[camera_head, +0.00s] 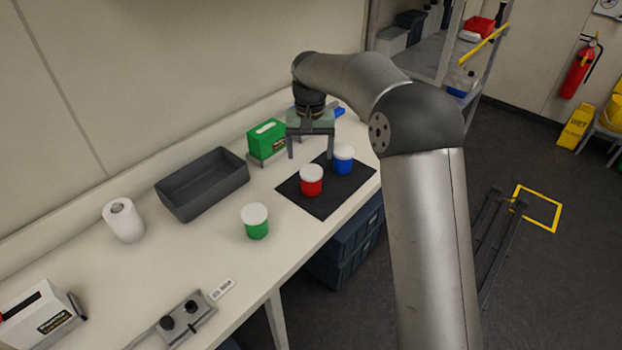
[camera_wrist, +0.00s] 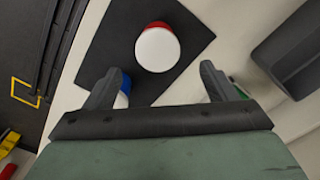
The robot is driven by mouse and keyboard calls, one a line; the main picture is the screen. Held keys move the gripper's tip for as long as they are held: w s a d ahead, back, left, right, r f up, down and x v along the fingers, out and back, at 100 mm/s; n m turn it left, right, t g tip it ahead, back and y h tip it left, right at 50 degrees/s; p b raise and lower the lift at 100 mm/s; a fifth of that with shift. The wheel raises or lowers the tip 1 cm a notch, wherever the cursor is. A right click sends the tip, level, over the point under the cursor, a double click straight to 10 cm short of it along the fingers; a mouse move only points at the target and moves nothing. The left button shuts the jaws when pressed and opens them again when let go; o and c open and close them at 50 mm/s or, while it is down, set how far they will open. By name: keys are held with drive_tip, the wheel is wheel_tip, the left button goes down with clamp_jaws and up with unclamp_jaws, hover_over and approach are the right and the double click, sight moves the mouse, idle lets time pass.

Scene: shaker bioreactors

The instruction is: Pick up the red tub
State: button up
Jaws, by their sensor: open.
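The red tub (camera_head: 311,182) with a white lid stands upright on the black mat (camera_head: 321,205). In the wrist view the red tub (camera_wrist: 157,48) shows its white lid from above, beyond the fingertips and between their lines. A blue tub (camera_head: 343,160) with a white lid stands on the same mat, behind and to the right of the red one; in the wrist view it is mostly hidden by the left finger. My gripper (camera_head: 311,150) is open and empty, pointing down above the counter behind the red tub. Its two fingers (camera_wrist: 158,85) are spread and touch neither tub visibly.
A green tub (camera_head: 256,222) stands left of the mat. A dark grey bin (camera_head: 203,185), a paper roll (camera_head: 123,220) and a green box (camera_head: 267,139) stand along the counter. The box is close to my gripper. The counter's front edge runs near the mat.

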sight(311, 170)
wheel_tip(311, 170, down, 4)
drive_tip(key=shift+r, duration=0.25)
drive_tip(key=shift+s+d+f+p, duration=0.15)
drive_tip(key=shift+f+p, duration=0.95)
drive_tip(key=shift+f, duration=1.65)
drive_tip(key=shift+c, duration=0.3)
drive_tip(key=c, duration=1)
